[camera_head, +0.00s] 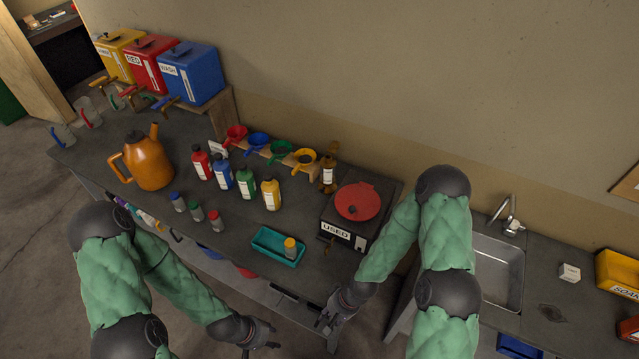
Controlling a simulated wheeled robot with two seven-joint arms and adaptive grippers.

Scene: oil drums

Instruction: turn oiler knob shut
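My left gripper (262,345) hangs below the bench's front edge, seemingly open and empty. My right gripper (329,320) is low at the bench's front edge, below the USED box, seemingly open and empty. Both are apart from the oiler.
Yellow (120,52), red (151,62) and blue (190,73) drums with taps stand at back left. An orange can (148,160), several bottles, coloured funnels and a teal tray (278,247) occupy the bench. A sink (497,270) is at right.

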